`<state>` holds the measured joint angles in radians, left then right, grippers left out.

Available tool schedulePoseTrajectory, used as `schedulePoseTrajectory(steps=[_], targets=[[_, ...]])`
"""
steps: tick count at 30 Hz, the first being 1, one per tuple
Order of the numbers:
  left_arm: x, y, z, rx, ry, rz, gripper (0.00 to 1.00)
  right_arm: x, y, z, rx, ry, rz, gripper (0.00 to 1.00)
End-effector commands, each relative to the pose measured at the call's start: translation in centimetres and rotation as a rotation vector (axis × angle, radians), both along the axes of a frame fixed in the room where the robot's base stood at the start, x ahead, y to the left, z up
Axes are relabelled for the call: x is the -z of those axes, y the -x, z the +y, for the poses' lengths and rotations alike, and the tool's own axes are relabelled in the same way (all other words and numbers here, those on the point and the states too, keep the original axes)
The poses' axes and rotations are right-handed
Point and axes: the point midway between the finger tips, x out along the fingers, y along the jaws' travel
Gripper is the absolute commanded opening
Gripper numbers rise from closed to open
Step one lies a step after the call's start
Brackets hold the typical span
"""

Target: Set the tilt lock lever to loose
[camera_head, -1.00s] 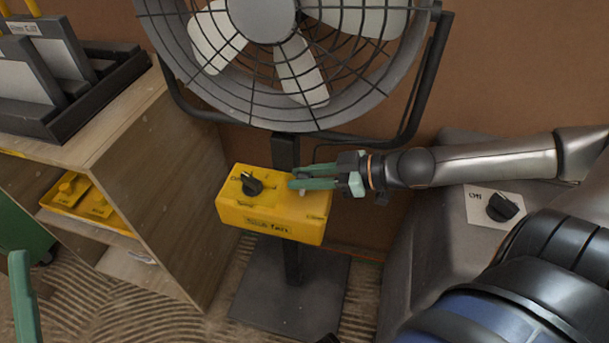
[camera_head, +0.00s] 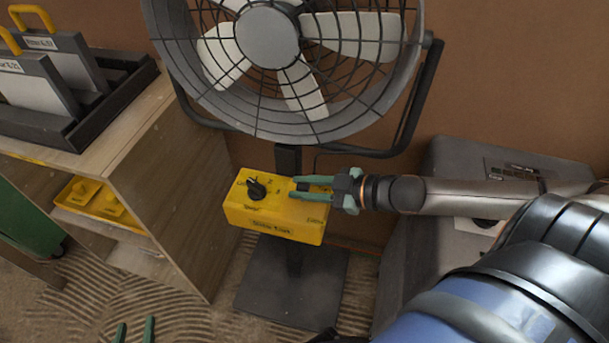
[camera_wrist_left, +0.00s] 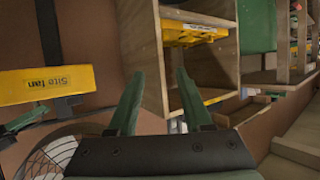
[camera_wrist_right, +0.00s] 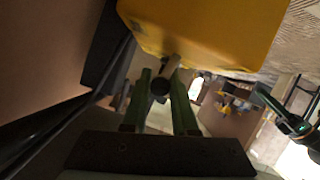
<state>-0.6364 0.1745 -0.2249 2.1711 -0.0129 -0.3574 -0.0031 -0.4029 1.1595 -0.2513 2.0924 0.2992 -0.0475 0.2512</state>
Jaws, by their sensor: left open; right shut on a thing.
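The yellow control box (camera_head: 273,218) of the fan has a black knob (camera_head: 257,188) on its top. My right gripper (camera_head: 292,187) reaches in from the right at the box's right part. In the right wrist view a short lever (camera_wrist_right: 172,66) with a dark round end comes out of the yellow box, and the fingers (camera_wrist_right: 161,88) are shut on it. The lever's setting is not readable, and the fingers hide it in the head view. My left gripper (camera_head: 135,332) is open and empty at the bottom of the head view; it also shows in the left wrist view (camera_wrist_left: 155,88).
The caged fan (camera_head: 290,65) stands above the box, on a dark base plate (camera_head: 292,285). A wooden shelf unit (camera_head: 175,190) with a yellow tray (camera_head: 95,205) stands to the left. A grey case (camera_head: 470,165) stands to the right, under my right arm.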

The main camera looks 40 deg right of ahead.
Motion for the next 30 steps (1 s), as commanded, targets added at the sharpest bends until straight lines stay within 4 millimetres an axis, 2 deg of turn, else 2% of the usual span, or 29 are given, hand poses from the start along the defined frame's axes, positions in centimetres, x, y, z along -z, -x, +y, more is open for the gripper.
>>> schedulePoseTrajectory(steps=[3, 6, 21, 30], targets=[[4.0, 2.9, -0.2, -0.008, 0.002, 0.200, 0.50, -0.3, 0.1, 0.1, 0.004, 0.034, -0.028, 0.00], [6.7, 5.4, -0.4, -0.011, 0.003, 0.345, 0.50, -0.3, 0.3, 0.3, 0.004, 0.065, -0.053, 0.00], [4.0, 4.9, -0.8, -0.005, 0.008, 0.338, 0.50, -0.1, 1.2, 1.3, 0.008, 0.265, -0.222, 0.00], [3.6, 4.9, -1.0, -0.003, 0.011, 0.337, 0.50, 0.3, 1.7, 1.9, 0.004, 0.400, -0.338, 0.00]])
